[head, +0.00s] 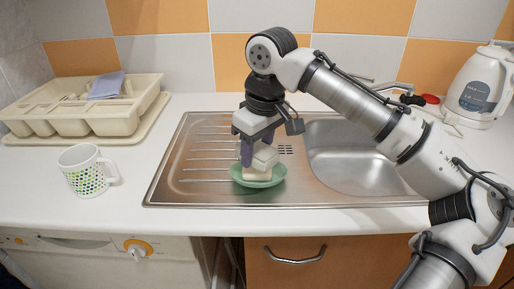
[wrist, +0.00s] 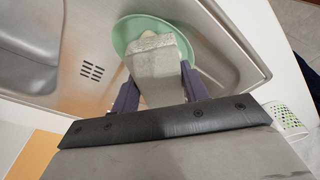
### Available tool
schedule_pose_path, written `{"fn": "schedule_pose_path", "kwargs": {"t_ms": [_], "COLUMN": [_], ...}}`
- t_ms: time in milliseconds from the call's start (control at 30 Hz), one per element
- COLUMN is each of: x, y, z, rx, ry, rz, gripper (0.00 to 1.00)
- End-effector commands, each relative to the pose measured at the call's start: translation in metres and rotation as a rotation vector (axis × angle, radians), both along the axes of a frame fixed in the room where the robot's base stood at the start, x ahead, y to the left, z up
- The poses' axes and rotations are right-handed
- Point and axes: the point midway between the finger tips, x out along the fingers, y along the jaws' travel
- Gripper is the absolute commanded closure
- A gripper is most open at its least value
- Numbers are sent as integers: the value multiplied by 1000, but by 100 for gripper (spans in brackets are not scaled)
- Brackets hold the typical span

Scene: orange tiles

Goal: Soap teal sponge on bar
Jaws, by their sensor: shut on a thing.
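A pale grey-white block (head: 265,157), likely the sponge, is between my gripper's (head: 249,156) dark fingers. It looks whitish rather than teal. My gripper is shut on it and points down. Under the block, a cream bar (head: 257,175) lies in a green dish (head: 272,183). The block appears to touch or nearly touch the bar; the exact contact is hidden. In the wrist view the block (wrist: 155,58) sits between the two fingers, over the green dish (wrist: 121,35), and covers most of the bar.
The dish stands on the sink's steel drainboard (head: 190,185), left of the basin (head: 345,155). A dotted mug (head: 85,172) and a beige cutlery tray (head: 75,120) are to the left. A kettle (head: 480,85) stands at the back right.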

Motion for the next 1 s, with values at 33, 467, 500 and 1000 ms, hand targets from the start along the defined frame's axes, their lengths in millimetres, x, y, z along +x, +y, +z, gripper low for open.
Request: {"fn": "schedule_pose_path", "kwargs": {"t_ms": [33,467,500,1000], "x": [0,0,0,0], "y": [0,0,0,0], "z": [8,41,44,44], "rx": [1,1,1,-1], "ry": [0,0,0,-1], "rz": [1,0,0,-1], "gripper": [74,74,74,74]}}
